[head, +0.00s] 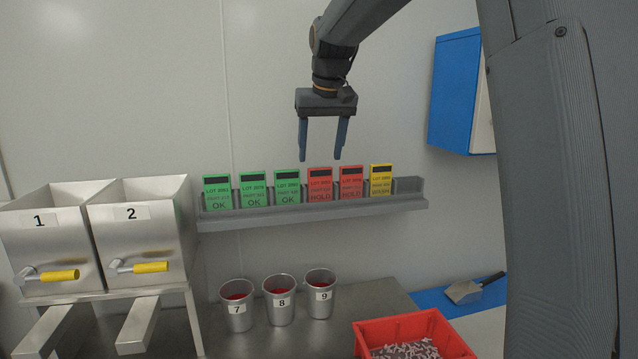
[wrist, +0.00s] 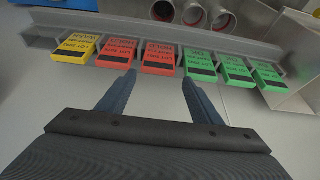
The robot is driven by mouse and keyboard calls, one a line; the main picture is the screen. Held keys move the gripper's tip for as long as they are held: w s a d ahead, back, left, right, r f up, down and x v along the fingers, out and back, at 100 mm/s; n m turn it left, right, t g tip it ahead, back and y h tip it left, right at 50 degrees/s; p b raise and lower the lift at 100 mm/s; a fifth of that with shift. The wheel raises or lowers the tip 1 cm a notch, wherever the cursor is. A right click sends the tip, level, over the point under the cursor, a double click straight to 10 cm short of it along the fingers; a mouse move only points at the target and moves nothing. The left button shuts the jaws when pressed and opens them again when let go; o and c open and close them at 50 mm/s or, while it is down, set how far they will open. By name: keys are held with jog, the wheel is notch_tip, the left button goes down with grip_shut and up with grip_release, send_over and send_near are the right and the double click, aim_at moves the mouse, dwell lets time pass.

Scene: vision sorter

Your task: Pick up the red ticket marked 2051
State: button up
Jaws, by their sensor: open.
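Two red HOLD tickets stand side by side in a grey wall rack: a left one (head: 320,186) and a right one (head: 351,184). Their lot numbers are too small for me to tell surely which is 2051. My gripper (head: 321,158) is open and empty, pointing down above the left red ticket. In the wrist view the row appears reversed. There my gripper's fingers (wrist: 159,72) frame the left red ticket (wrist: 158,58), without holding it. The other red ticket (wrist: 118,51) lies outside the fingers.
The rack (head: 310,215) also holds green OK tickets (head: 253,189) on the left and a yellow ticket (head: 380,182) right of the reds. Its right end is empty. Below are metal cups (head: 280,305) and a red crate (head: 362,345); a blue cabinet (head: 456,90) hangs at right.

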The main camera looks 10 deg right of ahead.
aim_at(320, 168)
jog(key=shift+d+p+x, duration=0.2)
jog(key=shift+p+x, duration=0.7)
jog(key=shift+x, duration=1.35)
jog(key=shift+s, duration=0.1)
jog(key=c, duration=1.1)
jog(key=shift+r, duration=0.1)
